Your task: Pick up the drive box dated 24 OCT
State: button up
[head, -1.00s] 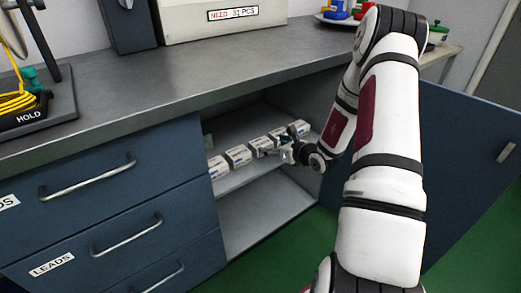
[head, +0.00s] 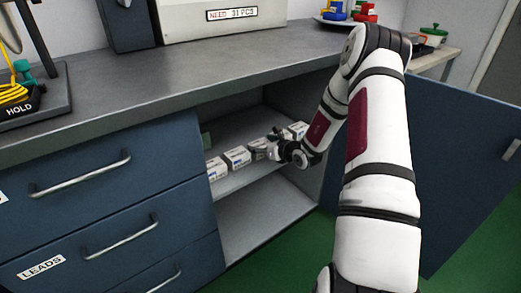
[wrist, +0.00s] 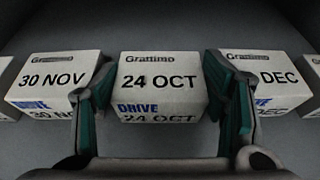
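The drive box dated 24 OCT (wrist: 160,82) is a white box in the middle of the wrist view, in a row of like boxes on the cabinet shelf. My gripper (wrist: 163,108) is open, with one green-padded finger on each side of this box. A small gap shows beside the right finger; I cannot tell whether the left finger touches. In the head view my gripper (head: 272,147) is at the row inside the cabinet and hides part of it.
A box dated 30 NOV (wrist: 52,80) stands close on the left and a DEC box (wrist: 268,75) close on the right. The shelf (head: 240,180) lies under the counter (head: 180,88). The open cabinet door (head: 455,160) stands to the right.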

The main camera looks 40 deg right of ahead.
jog(key=c, duration=0.4)
